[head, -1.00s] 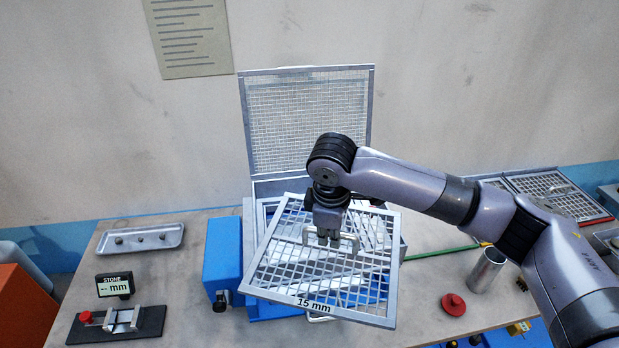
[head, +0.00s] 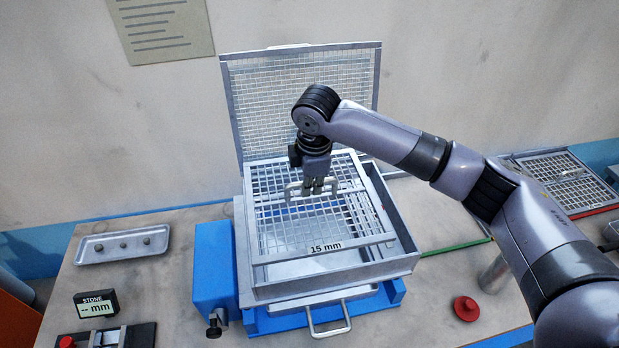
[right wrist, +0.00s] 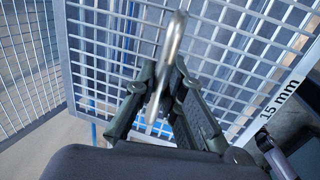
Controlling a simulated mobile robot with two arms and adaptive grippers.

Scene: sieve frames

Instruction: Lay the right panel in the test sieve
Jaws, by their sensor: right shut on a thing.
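The mesh panel marked 15 mm (head: 325,247) is over the opening of the test sieve, roughly square with its walls. The sieve is an open metal box (head: 340,283) with a raised mesh lid (head: 300,105) behind. The panel's front bar lies behind the sieve's front wall, with a gap between; I cannot tell whether the panel rests inside. My right gripper (head: 318,189) is shut on the panel's metal handle (head: 296,193). In the right wrist view, the handle (right wrist: 178,38) stands between the fingers (right wrist: 165,98), over the panel's grid (right wrist: 225,65). My left gripper is not in view.
A blue stand (head: 218,270) holds the sieve. A tray with small stones (head: 125,258) and the stone gauge (head: 97,304) are at left. A red knob (head: 467,309), a green bar (head: 455,247) and another mesh panel (head: 570,185) are at right.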

